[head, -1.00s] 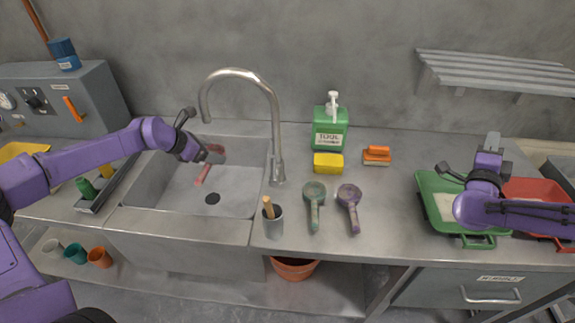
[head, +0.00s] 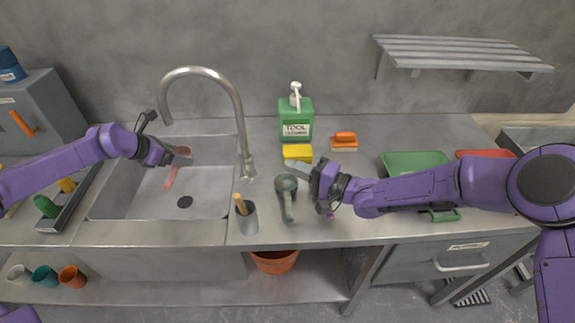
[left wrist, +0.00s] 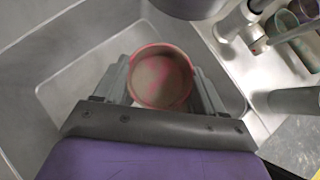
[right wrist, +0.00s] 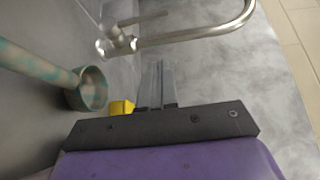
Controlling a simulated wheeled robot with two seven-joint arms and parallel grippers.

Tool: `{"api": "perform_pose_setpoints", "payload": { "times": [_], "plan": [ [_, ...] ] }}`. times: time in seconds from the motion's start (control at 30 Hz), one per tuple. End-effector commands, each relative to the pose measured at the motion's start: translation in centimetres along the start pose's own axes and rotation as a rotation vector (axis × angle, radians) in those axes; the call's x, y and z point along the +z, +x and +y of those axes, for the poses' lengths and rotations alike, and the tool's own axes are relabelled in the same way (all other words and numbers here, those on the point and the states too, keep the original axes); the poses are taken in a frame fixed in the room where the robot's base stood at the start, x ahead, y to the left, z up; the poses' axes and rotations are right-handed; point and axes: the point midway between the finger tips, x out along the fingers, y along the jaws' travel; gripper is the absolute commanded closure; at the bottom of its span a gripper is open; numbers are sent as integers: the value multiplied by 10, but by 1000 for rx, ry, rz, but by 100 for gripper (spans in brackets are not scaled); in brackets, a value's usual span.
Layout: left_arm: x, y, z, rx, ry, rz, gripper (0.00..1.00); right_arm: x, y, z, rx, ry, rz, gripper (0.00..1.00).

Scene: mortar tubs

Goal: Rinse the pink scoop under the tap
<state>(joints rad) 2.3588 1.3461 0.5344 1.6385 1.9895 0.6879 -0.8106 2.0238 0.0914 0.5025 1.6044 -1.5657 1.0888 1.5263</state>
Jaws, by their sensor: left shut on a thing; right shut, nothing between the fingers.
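The pink scoop (head: 171,178) is inside the sink basin (head: 212,195), its handle hanging toward the basin floor. My left gripper (head: 176,156) is shut on it near its cup. In the left wrist view the cup (left wrist: 160,78) sits between the fingers, with a greyish coating and pink patches inside. The tap (head: 238,115) arches over the basin, its spout end above and near my left gripper; I see no water running. My right gripper (head: 297,169) is shut and empty, right of the tap, above the counter by the yellow sponge (head: 297,152).
A metal cup (head: 249,219) stands at the sink's right edge. A green soap bottle (head: 296,122) and orange brush (head: 344,141) stand behind. A green tray (head: 415,163) is right.

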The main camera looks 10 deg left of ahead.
Motion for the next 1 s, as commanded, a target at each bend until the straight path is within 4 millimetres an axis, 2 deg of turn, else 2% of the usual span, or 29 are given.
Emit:
{"api": "perform_pose_setpoints", "payload": {
  "times": [0.1,0.33,0.4,0.6,1.0],
  "plan": [
    [0,0,0,0,0,-1,64,1,27,0,-2,0,-1,100],
    [0,0,0,0,0,-1,64,0,76,0,-3,-1,1,100],
    [0,0,0,0,0,-1,64,10,84,0,-3,3,2,100],
    [0,0,0,0,0,-1,64,25,98,-1,-2,0,3,100],
    [0,0,0,0,0,-1,64,28,101,-1,-2,-1,3,100]
  ]
}}
